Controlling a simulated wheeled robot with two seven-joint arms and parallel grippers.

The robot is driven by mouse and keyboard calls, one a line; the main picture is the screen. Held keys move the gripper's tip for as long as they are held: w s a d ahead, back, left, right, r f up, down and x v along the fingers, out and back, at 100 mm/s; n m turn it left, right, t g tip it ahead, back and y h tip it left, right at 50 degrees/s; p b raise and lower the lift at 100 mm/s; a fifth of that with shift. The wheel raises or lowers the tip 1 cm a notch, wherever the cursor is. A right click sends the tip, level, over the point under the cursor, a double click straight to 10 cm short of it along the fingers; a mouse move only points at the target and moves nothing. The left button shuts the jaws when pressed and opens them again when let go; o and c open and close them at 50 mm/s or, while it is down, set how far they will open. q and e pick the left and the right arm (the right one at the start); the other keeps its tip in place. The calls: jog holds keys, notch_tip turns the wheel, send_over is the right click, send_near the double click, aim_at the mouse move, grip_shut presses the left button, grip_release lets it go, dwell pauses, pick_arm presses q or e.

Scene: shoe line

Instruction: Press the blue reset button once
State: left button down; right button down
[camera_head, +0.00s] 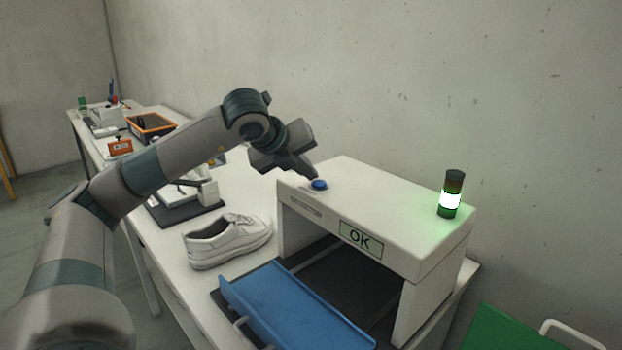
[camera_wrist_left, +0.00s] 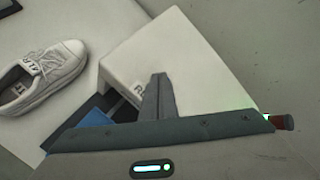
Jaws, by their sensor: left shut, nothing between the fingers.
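The blue reset button (camera_head: 319,184) sits on the top left part of a white bridge-shaped machine (camera_head: 385,205). My left gripper (camera_head: 312,174) is shut and empty, its tips just above and beside the button in the head view. I cannot tell whether they touch it. In the left wrist view the shut fingers (camera_wrist_left: 158,98) point at the machine top (camera_wrist_left: 185,50), and the button is hidden behind them. My right gripper is not in view.
A signal tower (camera_head: 451,194) glows green on the machine, whose front panel (camera_head: 361,239) reads OK. A white shoe (camera_head: 228,240) stands left of the machine. A blue tray (camera_head: 295,305) lies in front. A green surface (camera_head: 515,330) is at lower right.

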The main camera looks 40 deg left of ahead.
aim_at(323, 184)
pick_arm(q)
jog(key=shift+f, duration=0.7)
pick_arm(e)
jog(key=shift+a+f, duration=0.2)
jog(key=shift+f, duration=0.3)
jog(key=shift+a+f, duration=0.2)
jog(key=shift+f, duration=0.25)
pick_arm(q)
jog(key=shift+w+d+r+p, duration=0.2)
jog(key=shift+w+d+p, duration=0.1)
jog(key=shift+w+p, duration=0.05)
jog(key=shift+w+d+r+p, duration=0.3)
jog(key=shift+w+d+p, duration=0.3)
jog(key=shift+w+d, duration=0.3)
jog(key=shift+w+a, duration=0.1)
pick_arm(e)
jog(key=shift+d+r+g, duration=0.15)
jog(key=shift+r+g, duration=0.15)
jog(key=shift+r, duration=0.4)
pick_arm(q)
jog(key=shift+r, duration=0.1)
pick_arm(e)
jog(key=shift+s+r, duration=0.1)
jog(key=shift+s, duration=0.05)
